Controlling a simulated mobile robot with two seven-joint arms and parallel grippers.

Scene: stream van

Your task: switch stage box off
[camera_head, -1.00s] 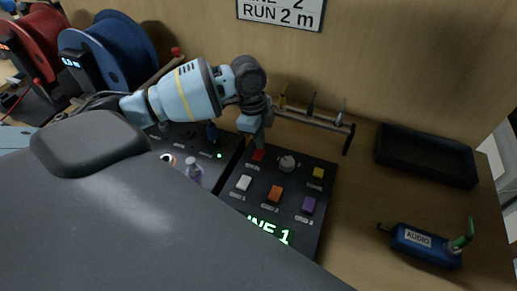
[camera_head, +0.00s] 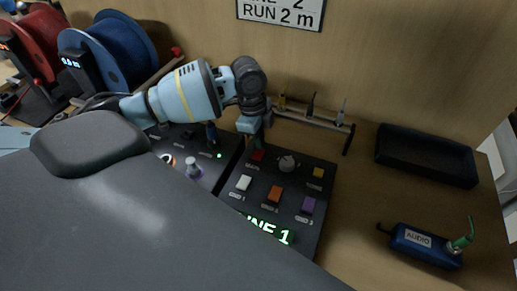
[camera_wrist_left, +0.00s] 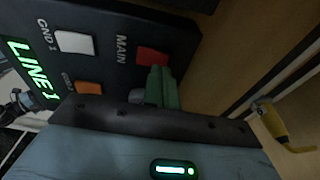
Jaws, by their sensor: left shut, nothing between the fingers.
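A black control panel (camera_head: 318,228) lies on the wooden bench, with a lit green LINE 1 display (camera_head: 263,228). It bears a red button (camera_head: 258,155), labelled MAIN in the left wrist view (camera_wrist_left: 152,56), plus white (camera_head: 243,183), orange (camera_head: 275,194), purple (camera_head: 308,204) and yellow (camera_head: 318,172) buttons and a grey knob (camera_head: 287,163). My left gripper (camera_head: 260,143) is shut and empty, its green fingertips (camera_wrist_left: 160,80) right at the red button. I cannot tell whether they touch or press it. Which thing is called the stage box is not marked. My right gripper is not in view.
A second dark panel (camera_head: 226,143) adjoins on the left, beside blue (camera_head: 120,45) and red (camera_head: 40,40) reels. A rack rail (camera_head: 300,117) with tools stands behind. A black tray (camera_head: 425,155) and a blue AUDIO box (camera_head: 425,243) lie right, with bare bench between.

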